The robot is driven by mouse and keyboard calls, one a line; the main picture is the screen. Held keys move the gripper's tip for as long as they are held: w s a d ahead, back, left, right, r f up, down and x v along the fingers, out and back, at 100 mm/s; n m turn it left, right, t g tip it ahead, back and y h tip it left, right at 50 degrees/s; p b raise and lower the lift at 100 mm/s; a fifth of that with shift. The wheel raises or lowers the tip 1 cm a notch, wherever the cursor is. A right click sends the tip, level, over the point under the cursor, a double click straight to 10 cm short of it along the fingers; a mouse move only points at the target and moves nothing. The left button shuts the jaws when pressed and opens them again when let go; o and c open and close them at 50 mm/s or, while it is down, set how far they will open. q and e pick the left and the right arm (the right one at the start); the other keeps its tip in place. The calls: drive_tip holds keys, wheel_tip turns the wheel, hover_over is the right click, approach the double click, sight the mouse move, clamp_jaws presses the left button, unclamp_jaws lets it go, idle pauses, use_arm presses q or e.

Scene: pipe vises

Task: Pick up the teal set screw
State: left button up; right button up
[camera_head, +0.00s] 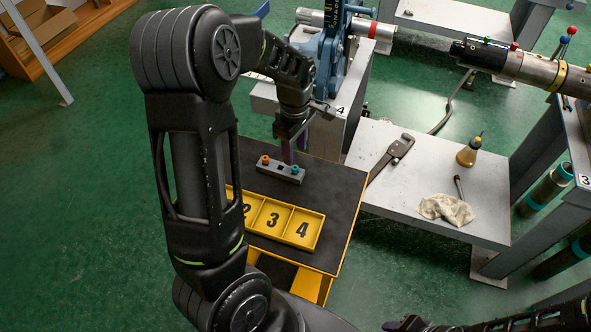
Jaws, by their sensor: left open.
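The teal set screw (286,167) stands in a small grey block (278,173) on the dark top of the yellow-edged cart. An orange screw (265,159) stands at the block's left end. My left gripper (296,145) points down just behind and above the block, close to the teal screw. It is open and holds nothing that I can see. A purple strip shows at its fingers. Whether a finger touches the block or screw is not clear. A dark part of my right arm shows at the bottom right edge, and its fingers cannot be made out.
A yellow tray (322,226) with numbered compartments lies in front of the block, partly hidden by my left arm. A blue vise (326,55) stands behind. On the grey bench at right lie a wrench (392,157), a rag (445,208) and a bottle (468,153).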

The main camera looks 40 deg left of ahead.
sight(295, 168)
use_arm(q)
drive_tip(key=shift+f, duration=0.45)
drive_tip(key=shift+f, duration=0.1)
wheel_tip(295, 168, down, 5)
drive_tip(key=shift+p, duration=0.35)
drive_tip(key=shift+c, duration=0.4)
clamp_jaws()
idle(0.4)
